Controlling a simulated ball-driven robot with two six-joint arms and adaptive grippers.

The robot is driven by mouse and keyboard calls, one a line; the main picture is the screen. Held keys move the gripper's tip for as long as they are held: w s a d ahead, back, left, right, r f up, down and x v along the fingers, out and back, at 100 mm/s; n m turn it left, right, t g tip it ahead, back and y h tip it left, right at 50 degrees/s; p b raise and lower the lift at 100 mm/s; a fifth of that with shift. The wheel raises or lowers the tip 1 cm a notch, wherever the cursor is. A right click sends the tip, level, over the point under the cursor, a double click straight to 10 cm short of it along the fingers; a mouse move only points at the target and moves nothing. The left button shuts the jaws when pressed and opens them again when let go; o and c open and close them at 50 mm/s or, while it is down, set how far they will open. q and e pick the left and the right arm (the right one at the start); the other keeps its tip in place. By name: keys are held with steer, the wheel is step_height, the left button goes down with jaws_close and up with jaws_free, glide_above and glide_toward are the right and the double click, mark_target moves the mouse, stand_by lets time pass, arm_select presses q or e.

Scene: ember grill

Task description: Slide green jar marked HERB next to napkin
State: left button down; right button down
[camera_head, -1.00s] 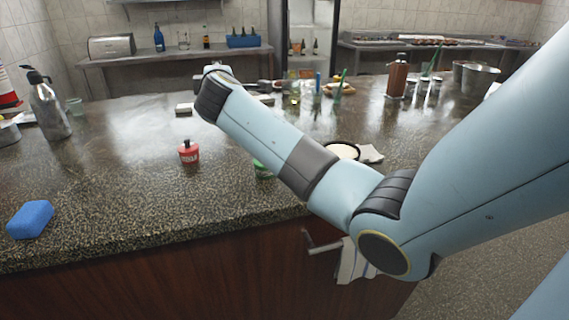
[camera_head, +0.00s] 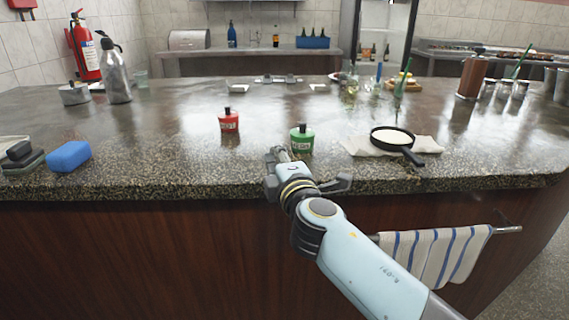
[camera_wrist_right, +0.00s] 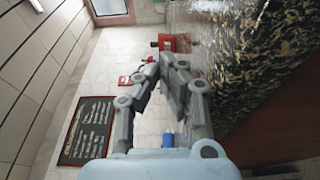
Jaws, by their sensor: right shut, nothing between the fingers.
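The green jar (camera_head: 301,140) with a black lid stands upright on the counter near its front edge. Its label is too small to read. A pale cloth that looks like the napkin (camera_head: 430,145) lies to its right, partly under a black pan. My right gripper (camera_head: 279,153) is just in front of and left of the green jar, at the counter's front edge. I cannot tell whether it touches the jar. In the right wrist view the gripper (camera_wrist_right: 165,57) is shut and empty, and the green jar does not show. My left gripper is not in view.
A red jar (camera_head: 229,121) stands left of the green jar; it also shows in the right wrist view (camera_wrist_right: 182,43). The black pan (camera_head: 391,136) has its handle toward the front right. A blue sponge (camera_head: 69,156) lies far left. Counter between green jar and cloth is clear.

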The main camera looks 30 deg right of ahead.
mark_target(298, 140)
steer(key=x, duration=0.3)
steer(key=shift+w+d, duration=0.2)
steer(key=shift+w, duration=0.15)
steer(key=d, duration=0.2)
steer(key=shift+s+d+p, duration=0.15)
steer(key=shift+d+p, duration=0.15)
steer(key=shift+p, duration=0.05)
steer(key=shift+d, duration=0.6)
steer(key=shift+s, duration=0.1)
steer(key=shift+s+d+b, duration=0.1)
steer(key=shift+d+b, duration=0.2)
steer(key=shift+d, duration=1.35)
steer(key=shift+a+f, duration=0.1)
steer(key=shift+a, duration=0.05)
